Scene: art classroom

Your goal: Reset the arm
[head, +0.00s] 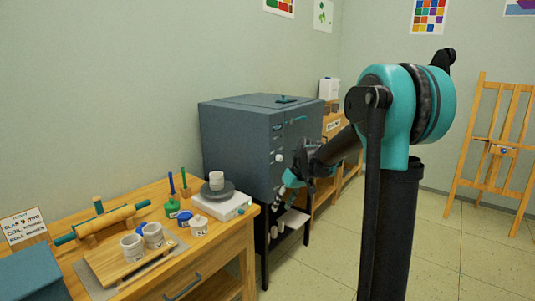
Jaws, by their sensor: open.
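My arm rises on the right and bends down and left in front of a grey-blue cabinet (236,135), which looks like a kiln. My gripper (281,200) hangs low by the cabinet's front right side, pointing down and left. It is open, and I see nothing held in it. The fingers are small and partly dark against the stand, so contact with the cabinet cannot be told.
An easel (490,150) stands right. Floor (320,265) between is clear.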

